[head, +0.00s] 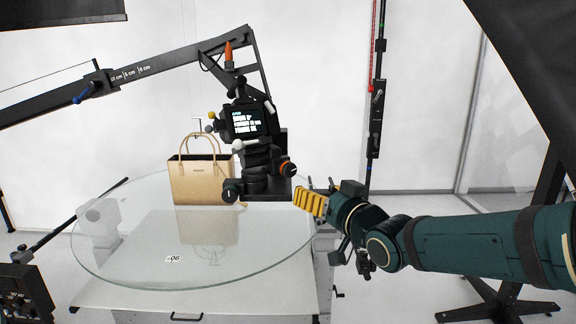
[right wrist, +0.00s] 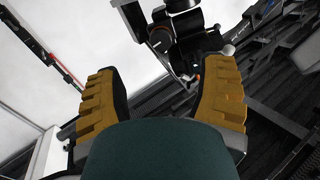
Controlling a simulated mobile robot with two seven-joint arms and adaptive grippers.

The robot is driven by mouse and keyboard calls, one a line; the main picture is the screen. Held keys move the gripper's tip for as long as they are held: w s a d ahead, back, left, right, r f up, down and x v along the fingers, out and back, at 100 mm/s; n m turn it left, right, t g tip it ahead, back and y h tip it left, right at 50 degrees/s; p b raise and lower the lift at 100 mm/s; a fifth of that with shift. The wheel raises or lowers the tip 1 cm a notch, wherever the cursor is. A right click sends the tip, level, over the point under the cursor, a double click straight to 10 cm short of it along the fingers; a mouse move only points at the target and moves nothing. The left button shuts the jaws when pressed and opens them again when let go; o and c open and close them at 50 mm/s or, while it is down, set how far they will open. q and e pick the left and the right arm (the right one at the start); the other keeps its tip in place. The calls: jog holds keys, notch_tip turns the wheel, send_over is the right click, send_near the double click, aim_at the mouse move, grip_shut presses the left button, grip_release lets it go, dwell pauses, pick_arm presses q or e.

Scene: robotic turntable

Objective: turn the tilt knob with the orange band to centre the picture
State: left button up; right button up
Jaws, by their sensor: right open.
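A black camera head (head: 245,124) with a lit text screen hangs from a boom above the glass turntable. My left gripper is not seen.
A tan handbag (head: 200,178) stands on the round glass turntable (head: 130,265), left of the camera head. The black boom (head: 150,70) runs in from the left. A dark upright pole (head: 376,120) stands behind my right arm.

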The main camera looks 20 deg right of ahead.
aim_at(291, 170)
jog(key=x, duration=0.4)
jog(key=r+p+x, duration=0.1)
jog(key=x, duration=0.8)
jog(key=shift+w+d+r+p, duration=0.15)
jog(key=shift+w+r+p, duration=0.05)
jog(key=shift+w+p, duration=0.2)
jog(key=shift+s, duration=0.1)
jog(key=c, duration=1.2)
